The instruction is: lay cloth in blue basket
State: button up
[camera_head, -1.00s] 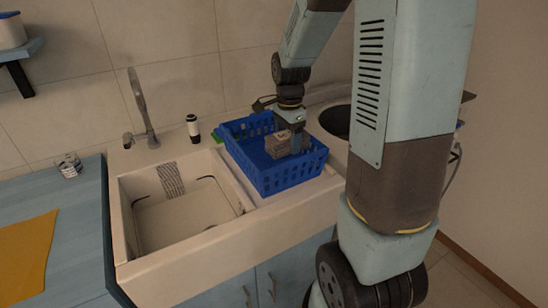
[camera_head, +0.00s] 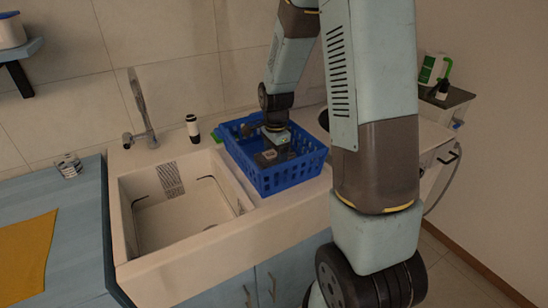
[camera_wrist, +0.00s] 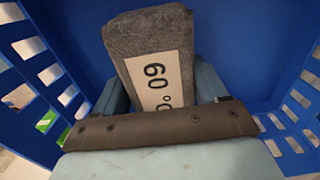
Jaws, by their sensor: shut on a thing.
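The cloth (camera_wrist: 140,35) is a grey, rough-textured folded bundle with a white printed label in the wrist view. My gripper (camera_head: 274,153) is shut on it, with a finger on each side of the bundle. The blue basket (camera_head: 288,183) has perforated walls and stands on the right part of the sink unit. Its blue walls surround the cloth in the wrist view (camera_wrist: 265,50). The gripper and cloth are down inside the basket, below its rim. I cannot tell whether the cloth touches the basket floor.
The empty white sink basin (camera_head: 180,210) is left of the basket, with a tap (camera_head: 145,120) and a small dark-and-white bottle (camera_head: 192,128) behind. A blue counter with a yellow mat (camera_head: 25,255) is at far left.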

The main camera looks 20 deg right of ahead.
aim_at(275, 153)
jog(key=o, duration=1.2)
notch_tip(275, 153, up, 11)
jog(key=shift+r, duration=0.15)
jog(key=s+r+n+t, duration=0.2)
jog(key=s+r+n, duration=0.5)
jog(key=s, duration=0.4)
jog(key=s+r+n+t, duration=0.3)
jog(key=s+r+n, duration=0.5)
jog(key=s, duration=0.4)
jog(key=shift+a+r+n+t, duration=0.15)
jog(key=shift+a+n+t, duration=0.15)
jog(key=shift+n, duration=0.1)
